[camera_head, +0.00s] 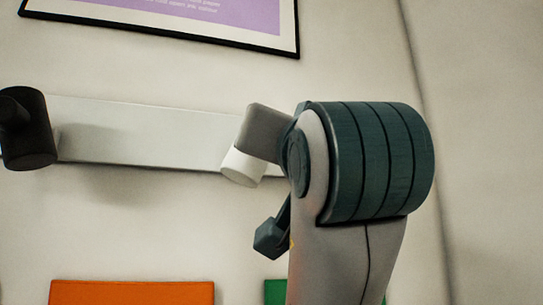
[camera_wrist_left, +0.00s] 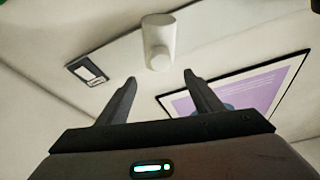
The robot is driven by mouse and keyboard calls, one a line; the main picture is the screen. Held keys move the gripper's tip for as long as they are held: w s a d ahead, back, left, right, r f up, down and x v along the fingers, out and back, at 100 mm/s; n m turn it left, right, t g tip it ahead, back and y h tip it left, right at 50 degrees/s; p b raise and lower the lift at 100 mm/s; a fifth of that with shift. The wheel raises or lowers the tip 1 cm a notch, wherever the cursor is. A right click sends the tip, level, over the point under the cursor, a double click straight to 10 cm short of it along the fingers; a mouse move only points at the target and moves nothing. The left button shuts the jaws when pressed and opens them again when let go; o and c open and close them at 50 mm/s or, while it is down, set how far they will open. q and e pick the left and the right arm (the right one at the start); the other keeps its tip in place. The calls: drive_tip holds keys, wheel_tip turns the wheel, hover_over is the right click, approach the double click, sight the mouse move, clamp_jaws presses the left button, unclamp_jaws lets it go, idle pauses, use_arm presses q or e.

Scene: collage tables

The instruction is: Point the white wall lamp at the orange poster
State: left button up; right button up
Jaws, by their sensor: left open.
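The white wall lamp (camera_head: 241,166) is at the right part of a pale wall rail in the head view. Its visible lower end tilts down and slightly left, and a grey part and my arm cover the rest. The orange poster (camera_head: 130,293) shows only its top edge, low and left of the lamp. In the left wrist view, the lamp (camera_wrist_left: 158,38) is ahead of my left gripper (camera_wrist_left: 160,78), roughly between its fingertips. The fingers are open and seem apart from the lamp. My right gripper is not in view.
A black lamp (camera_head: 28,130) is at the left of the rail (camera_head: 140,130). A purple poster (camera_head: 190,14) hangs above, and a green poster (camera_head: 275,291) is below, partly behind my arm. A small black-and-white plate (camera_wrist_left: 87,70) shows in the left wrist view.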

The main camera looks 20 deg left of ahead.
use_arm(q)
drive_tip(key=shift+b+v, duration=0.3)
drive_tip(key=shift+v, duration=0.85)
